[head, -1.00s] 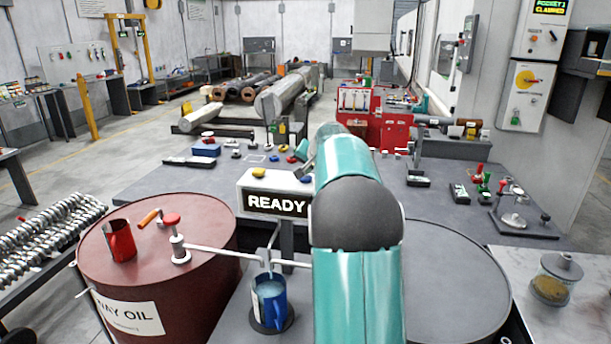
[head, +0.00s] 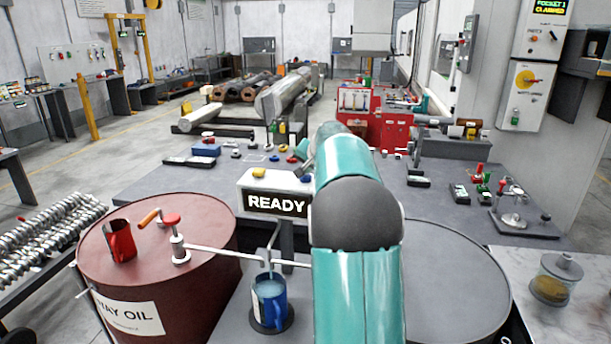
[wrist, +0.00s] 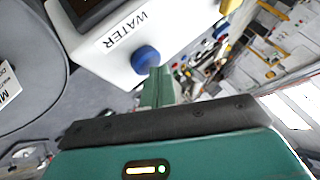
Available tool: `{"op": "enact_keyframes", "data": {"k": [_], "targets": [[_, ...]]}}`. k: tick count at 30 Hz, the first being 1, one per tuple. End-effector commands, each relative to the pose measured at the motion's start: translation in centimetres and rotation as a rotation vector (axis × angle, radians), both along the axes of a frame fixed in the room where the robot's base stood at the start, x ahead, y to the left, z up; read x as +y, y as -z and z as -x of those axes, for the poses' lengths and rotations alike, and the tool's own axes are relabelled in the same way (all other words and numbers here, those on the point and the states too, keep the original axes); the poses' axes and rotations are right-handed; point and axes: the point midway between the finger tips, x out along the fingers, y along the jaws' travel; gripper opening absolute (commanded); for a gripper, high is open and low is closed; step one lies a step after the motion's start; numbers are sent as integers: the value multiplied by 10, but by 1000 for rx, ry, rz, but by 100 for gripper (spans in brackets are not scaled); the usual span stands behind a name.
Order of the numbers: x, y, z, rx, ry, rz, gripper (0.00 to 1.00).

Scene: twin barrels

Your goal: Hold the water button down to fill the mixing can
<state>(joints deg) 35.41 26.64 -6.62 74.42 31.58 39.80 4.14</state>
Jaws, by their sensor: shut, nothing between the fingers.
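The blue water button (wrist: 146,59) sits on the white dispenser box beside the label WATER in the wrist view; a sliver of it shows in the head view (head: 306,178). My gripper (wrist: 160,72) is shut and empty, its tips right beside the button; I cannot tell whether they touch or press it. The blue mixing can (head: 271,304) stands upright under the spouts on a dark round pad, with pale liquid inside. The box (head: 262,186) has a display reading READY. My teal arm hides its right side in the head view.
A grey barrel (head: 450,280) stands right, partly behind my arm. A yellow button (head: 258,174) tops the box's left end. Small tools lie on the table behind.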

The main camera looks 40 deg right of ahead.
Motion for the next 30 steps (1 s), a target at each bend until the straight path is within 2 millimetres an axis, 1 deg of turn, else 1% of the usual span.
{"op": "enact_keyframes", "data": {"k": [9,20,30], "targets": [[0,-15,0,0,0,1,0],[0,-19,0,0,0,1,0],[0,-48,0,-2,0,2,0]]}}
